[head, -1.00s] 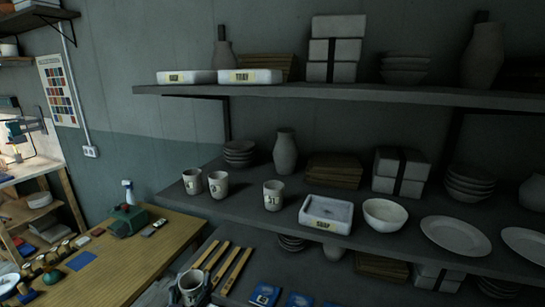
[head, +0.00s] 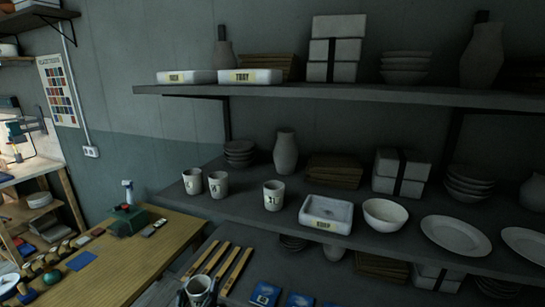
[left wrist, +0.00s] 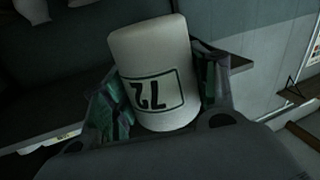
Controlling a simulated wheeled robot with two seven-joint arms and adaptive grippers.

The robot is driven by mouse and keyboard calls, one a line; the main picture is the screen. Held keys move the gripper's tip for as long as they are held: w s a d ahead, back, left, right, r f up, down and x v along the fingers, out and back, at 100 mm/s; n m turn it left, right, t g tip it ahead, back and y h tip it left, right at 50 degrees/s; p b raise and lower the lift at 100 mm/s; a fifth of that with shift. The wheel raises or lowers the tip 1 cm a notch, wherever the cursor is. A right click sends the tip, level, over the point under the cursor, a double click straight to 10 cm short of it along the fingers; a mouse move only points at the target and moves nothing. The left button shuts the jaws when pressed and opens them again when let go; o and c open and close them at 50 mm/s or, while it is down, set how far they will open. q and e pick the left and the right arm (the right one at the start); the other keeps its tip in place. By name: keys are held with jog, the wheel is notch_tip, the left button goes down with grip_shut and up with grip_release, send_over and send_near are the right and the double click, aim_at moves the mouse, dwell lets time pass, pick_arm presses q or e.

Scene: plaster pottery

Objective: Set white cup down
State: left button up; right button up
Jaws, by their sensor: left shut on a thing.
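A white cup (head: 199,284) is at the bottom edge of the head view, held by my left gripper (head: 196,298). In the left wrist view the same white cup (left wrist: 148,45) is between the two fingers of my left gripper (left wrist: 157,95), which touch its sides. A boxed dark number on the cup looks upside down there. Three similar cups stand upright on the middle shelf: one at the left (head: 192,181), one beside it (head: 218,184) and one further right (head: 273,195). My right gripper is not in view.
The middle shelf (head: 243,206) also bears a labelled tray (head: 327,212), a bowl (head: 386,214) and plates (head: 455,236). There is bare shelf between the second and third cups. Wooden sticks (head: 234,270) and blue packets (head: 265,294) lie lower down. A wooden table (head: 150,262) is at left.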

aim_at(199, 288)
pick_arm(q)
jog(key=shift+w+a+f+y, duration=0.15)
jog(key=shift+w+a+f, duration=0.1)
jog(key=shift+f, duration=0.3)
jog(key=shift+w+a+f+y, duration=0.15)
jog(key=shift+w+a+f, duration=0.05)
jog(key=shift+f, duration=0.35)
jog(key=shift+w+a+f+n, duration=0.2)
jog(key=shift+f+n, duration=0.05)
jog(key=shift+n, duration=0.15)
jog(key=shift+w+r+y, duration=0.3)
jog(key=shift+w+y, duration=0.05)
jog(key=shift+y, duration=0.15)
jog(key=shift+s+d+r+m+h, duration=0.1)
jog(key=shift+d+r+m+h, duration=0.2)
jog(key=shift+d+r+h, duration=0.4)
jog(key=shift+f, duration=0.1)
jog(key=s+a+f+n+y, duration=0.1)
jog(key=s+f, duration=0.3)
jog(key=f, duration=0.3)
jog(key=shift+s+a, duration=0.25)
jog(key=shift+s, duration=0.05)
